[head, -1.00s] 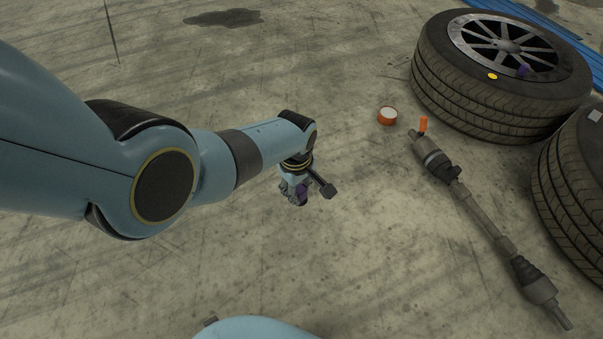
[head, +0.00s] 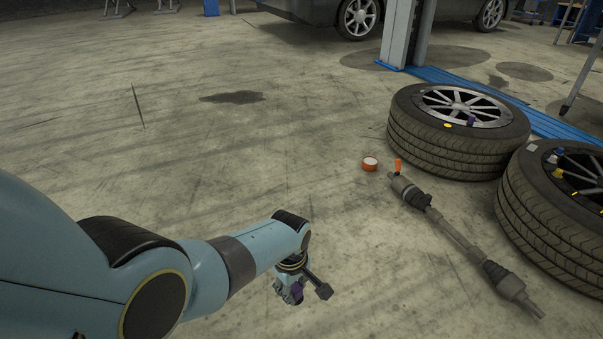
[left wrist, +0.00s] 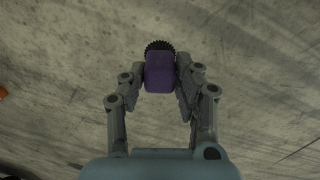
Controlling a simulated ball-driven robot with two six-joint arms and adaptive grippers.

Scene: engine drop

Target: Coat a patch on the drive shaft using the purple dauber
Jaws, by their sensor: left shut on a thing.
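My left gripper (head: 291,291) is shut on the purple dauber (left wrist: 159,74), a purple block with a dark ridged round end, in the left wrist view. In the head view the dauber (head: 297,294) is partly hidden by the gripper, above bare floor. The drive shaft (head: 458,237) lies diagonally on the floor to the right, apart from the gripper, with dark ribbed boots near both ends. A small orange piece (head: 398,166) stands at its far end. My right gripper is not in view.
A small orange tin with a pale top (head: 370,164) sits on the floor near the shaft's far end. Two tyres (head: 455,150) and (head: 545,225) lie beyond and right of the shaft, with small items on them. A blue-based post (head: 398,40) stands behind.

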